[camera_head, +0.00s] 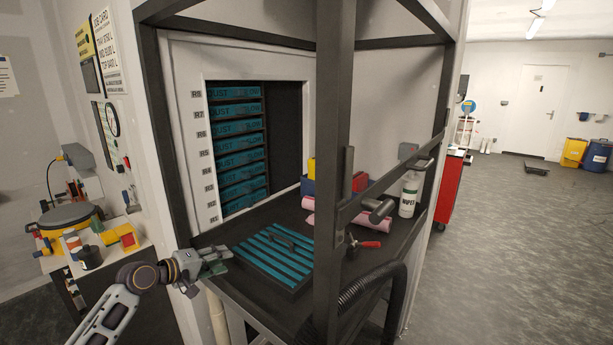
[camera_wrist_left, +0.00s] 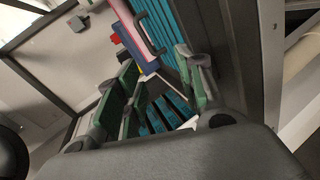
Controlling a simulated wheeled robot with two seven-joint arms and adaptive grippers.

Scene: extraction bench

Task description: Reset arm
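My left gripper (camera_head: 222,261) is at the front left edge of the bench, beside the left end of a blue-slatted tray with a handle (camera_head: 272,256). In the left wrist view, the green-padded fingers of my left gripper (camera_wrist_left: 160,75) stand apart with nothing held between them. The tray (camera_wrist_left: 154,18) and its dark handle show beyond the fingers. My right gripper shows in neither view.
A dark frame post (camera_head: 331,150) rises at the bench front. A rack of blue filter panels (camera_head: 236,147) stands behind. Pink rolls (camera_head: 340,219), a white bottle (camera_head: 409,195) and a red-handled tool (camera_head: 369,244) are on the right. A black hose (camera_head: 372,284) hangs in front.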

